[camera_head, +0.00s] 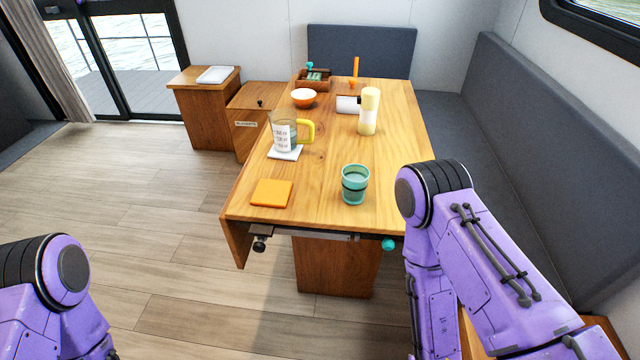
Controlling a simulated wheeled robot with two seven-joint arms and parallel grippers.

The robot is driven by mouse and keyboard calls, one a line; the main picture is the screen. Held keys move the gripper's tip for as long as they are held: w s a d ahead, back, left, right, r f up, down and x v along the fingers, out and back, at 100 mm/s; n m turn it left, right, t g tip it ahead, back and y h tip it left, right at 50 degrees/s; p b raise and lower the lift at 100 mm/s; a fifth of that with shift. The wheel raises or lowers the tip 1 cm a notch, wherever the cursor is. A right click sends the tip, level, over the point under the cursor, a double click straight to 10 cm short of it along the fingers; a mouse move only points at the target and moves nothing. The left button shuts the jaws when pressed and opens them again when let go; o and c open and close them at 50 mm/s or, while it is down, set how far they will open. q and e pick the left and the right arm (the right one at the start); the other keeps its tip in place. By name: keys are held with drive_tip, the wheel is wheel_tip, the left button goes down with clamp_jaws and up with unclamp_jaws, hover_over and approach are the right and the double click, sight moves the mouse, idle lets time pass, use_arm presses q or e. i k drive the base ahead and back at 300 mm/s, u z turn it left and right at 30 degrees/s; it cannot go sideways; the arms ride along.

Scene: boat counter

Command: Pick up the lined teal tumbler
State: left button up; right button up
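The teal tumbler (354,185) stands upright on the wooden table (398,150), near its front edge and right of the middle. It has a dark band around its body and its top is open. Nothing touches it. Of my two arms only purple links show, one at the lower left and one at the lower right. The right arm's upper bend is beside the table's front right corner, right of the tumbler. Neither of my grippers is in view, so I cannot see whether they are open or shut.
An orange square (272,193) lies left of the tumbler. A measuring jug (285,133) with a yellow handle stands behind on a white mat (286,154). A grey bench (490,150) borders the right.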

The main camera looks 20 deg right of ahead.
sight(355, 177)
drive_tip(key=i, duration=0.35)
drive_tip(key=z, duration=0.8)
